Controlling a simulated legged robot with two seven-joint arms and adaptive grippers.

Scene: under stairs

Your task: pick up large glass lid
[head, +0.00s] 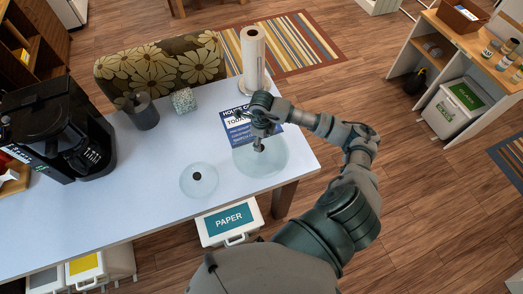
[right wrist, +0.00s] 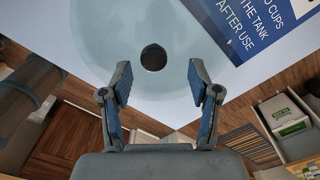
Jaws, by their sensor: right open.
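The large glass lid (head: 274,168) is a pale, see-through disc lying flat near the right end of the table. It fills the top of the right wrist view (right wrist: 105,35), with its dark round knob (right wrist: 153,58) near the middle. My right gripper (head: 259,144) is over the lid and partly covers it in the head view. In the right wrist view the gripper (right wrist: 159,80) is open and empty, its fingers apart on either side of the knob's line. A smaller glass lid (head: 190,188) with a dark knob lies to the left. My left gripper is not in view.
A house-rules sign (head: 236,128) is just behind the large lid. A paper towel roll (head: 253,60), patterned cube (head: 182,101), dark cup (head: 143,112) and coffee maker (head: 62,125) stand on the table (head: 130,205). The table's middle is clear. A paper bin (head: 229,221) is below its front edge.

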